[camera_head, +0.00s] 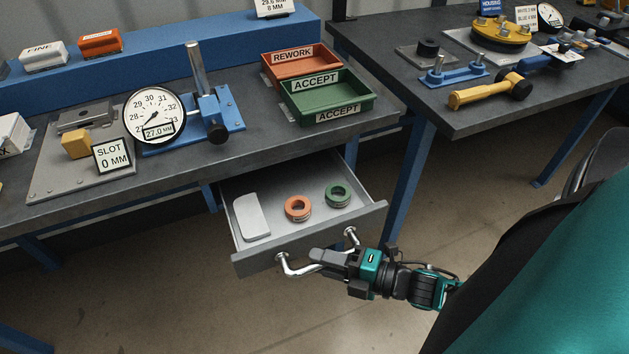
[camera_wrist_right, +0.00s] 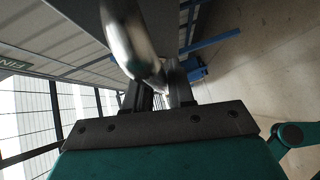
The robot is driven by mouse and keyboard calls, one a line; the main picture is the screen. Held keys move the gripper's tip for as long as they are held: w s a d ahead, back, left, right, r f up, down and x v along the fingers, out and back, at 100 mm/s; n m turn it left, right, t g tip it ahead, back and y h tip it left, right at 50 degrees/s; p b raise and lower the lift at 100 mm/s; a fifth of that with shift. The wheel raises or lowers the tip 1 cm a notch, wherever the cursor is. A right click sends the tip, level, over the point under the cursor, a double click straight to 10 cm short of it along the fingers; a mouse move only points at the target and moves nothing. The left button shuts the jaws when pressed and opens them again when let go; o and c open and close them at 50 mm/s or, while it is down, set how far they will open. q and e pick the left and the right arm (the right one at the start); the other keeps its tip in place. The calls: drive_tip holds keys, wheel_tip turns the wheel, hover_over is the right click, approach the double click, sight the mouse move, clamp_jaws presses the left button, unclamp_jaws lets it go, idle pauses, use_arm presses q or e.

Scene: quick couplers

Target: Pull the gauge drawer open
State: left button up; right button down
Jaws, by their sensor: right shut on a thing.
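The grey gauge drawer (camera_head: 325,229) stands pulled out from under the left workbench in the head view. Inside it lie an orange ring (camera_head: 298,209), a green ring (camera_head: 338,195) and a pale grey block (camera_head: 251,217). A bent metal handle (camera_head: 287,266) is on its front. My right gripper (camera_head: 322,262) is shut on the handle, in front of the drawer. In the right wrist view the shiny handle (camera_wrist_right: 130,40) runs down between the dark fingers (camera_wrist_right: 158,92). My left gripper is not in view.
The workbench (camera_head: 240,150) above the drawer carries a dial gauge (camera_head: 154,116), a red REWORK tray (camera_head: 299,62) and a green ACCEPT tray (camera_head: 325,97). A second bench (camera_head: 420,95) with tools stands at the right. The floor (camera_head: 200,300) in front of the drawer is clear.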

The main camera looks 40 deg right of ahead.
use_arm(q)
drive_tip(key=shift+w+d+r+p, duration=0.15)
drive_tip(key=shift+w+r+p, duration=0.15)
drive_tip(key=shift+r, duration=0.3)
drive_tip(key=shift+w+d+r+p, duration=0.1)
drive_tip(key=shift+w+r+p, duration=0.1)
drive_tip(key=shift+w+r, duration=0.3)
use_arm(e)
drive_tip(key=s, duration=0.2)
drive_tip(key=s+a, duration=0.1)
drive_tip(key=s, duration=0.1)
drive_tip(key=shift+s, duration=0.3)
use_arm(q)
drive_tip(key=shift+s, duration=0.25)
use_arm(e)
drive_tip(key=c, duration=1.3)
unclamp_jaws()
drive_tip(key=shift+o, duration=1.1)
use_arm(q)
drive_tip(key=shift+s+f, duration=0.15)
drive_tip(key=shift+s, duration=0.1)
